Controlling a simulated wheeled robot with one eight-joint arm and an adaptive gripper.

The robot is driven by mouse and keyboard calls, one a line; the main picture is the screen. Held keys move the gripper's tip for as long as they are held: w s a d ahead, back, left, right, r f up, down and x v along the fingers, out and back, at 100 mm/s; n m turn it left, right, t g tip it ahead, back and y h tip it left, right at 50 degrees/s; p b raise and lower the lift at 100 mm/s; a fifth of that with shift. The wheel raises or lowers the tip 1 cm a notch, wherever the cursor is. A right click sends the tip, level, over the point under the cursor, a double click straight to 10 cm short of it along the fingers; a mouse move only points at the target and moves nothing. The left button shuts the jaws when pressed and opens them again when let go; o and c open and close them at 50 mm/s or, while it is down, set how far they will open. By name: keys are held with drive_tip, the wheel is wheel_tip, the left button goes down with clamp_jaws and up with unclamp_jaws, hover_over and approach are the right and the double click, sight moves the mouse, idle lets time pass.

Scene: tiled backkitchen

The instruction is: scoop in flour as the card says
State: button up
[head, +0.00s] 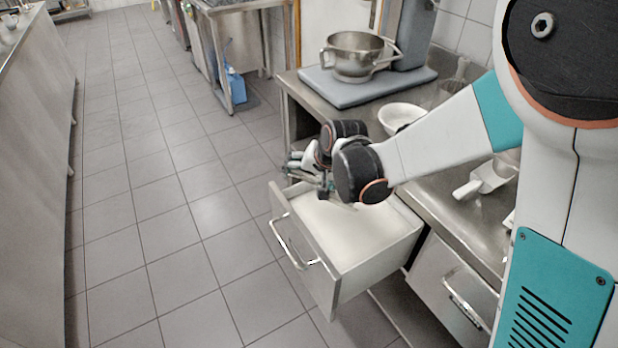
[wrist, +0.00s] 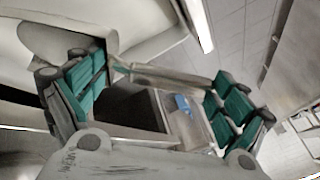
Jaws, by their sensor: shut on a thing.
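My gripper (head: 316,172) is over the back left part of an open drawer (head: 336,293). The drawer holds a smooth white fill that looks like flour (head: 345,235). In the wrist view my gripper (wrist: 158,95) has its green-padded fingers around a slim pale bar (wrist: 165,78), like a handle. What this bar belongs to is unclear; my wrist hides it in the head view. A white scoop-like thing (head: 487,178) lies on the counter at the right. A white bowl (head: 402,114) stands on the counter behind my arm. I cannot make out a card.
A mixer with a steel bowl (head: 355,57) stands on a grey base (head: 365,88) at the back of the steel counter (head: 455,225). A clear cup (head: 455,78) is near the wall. A shut drawer (head: 455,285) is on the right. The tiled floor (head: 170,220) at left is free.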

drive_tip(key=shift+r+n+h+p, duration=0.15)
drive_tip(key=shift+r+h+p, duration=0.4)
drive_tip(key=shift+r+p, duration=1.35)
drive_tip(key=shift+r+n+h+p, duration=0.1)
drive_tip(key=shift+r+h+p, duration=0.4)
drive_tip(key=shift+r+p, duration=1.3)
drive_tip(key=shift+r+n+h+p, duration=0.15)
drive_tip(key=shift+r+h+p, duration=0.65)
drive_tip(key=shift+r, duration=1.9)
drive_tip(key=shift+c, duration=0.2)
drive_tip(key=shift+y, duration=0.25)
